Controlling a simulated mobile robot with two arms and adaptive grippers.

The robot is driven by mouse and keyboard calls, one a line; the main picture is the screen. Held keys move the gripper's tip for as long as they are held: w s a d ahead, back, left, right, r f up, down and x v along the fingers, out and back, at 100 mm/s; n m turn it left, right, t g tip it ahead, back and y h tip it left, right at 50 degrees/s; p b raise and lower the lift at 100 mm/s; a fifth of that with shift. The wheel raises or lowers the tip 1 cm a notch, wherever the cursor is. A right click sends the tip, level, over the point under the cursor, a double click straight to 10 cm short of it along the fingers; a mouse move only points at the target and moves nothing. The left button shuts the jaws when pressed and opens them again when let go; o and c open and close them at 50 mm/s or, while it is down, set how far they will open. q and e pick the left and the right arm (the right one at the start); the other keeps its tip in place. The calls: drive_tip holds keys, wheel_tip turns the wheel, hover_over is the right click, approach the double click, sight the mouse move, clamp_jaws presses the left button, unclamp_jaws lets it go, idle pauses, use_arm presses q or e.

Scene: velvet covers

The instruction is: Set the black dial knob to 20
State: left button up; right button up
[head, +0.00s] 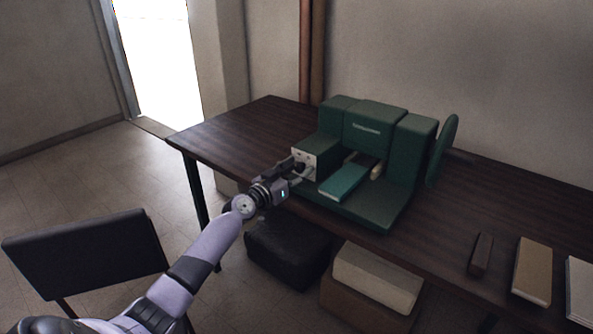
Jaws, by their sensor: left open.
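A green machine (375,132) stands on the dark wooden table. A small pale panel (312,160) with dark spots is on its left front face. My left gripper (303,170) is at this panel, open, with its fingers pointing toward it. The black dial knob cannot be told apart from the dark fingers, which cover part of the panel. Whether the fingers surround or touch the knob, and what the dial reads, cannot be made out. My right gripper is not in view.
A teal plate (345,181) juts from the machine just right of my gripper. A round green disc (442,150) is at its right side. A dark block (481,254) and a tan block (532,271) lie on the table at right. A black chair (85,252) stands at left.

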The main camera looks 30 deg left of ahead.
use_arm(q)
drive_tip(key=shift+c, duration=0.3)
clamp_jaws()
idle(0.3)
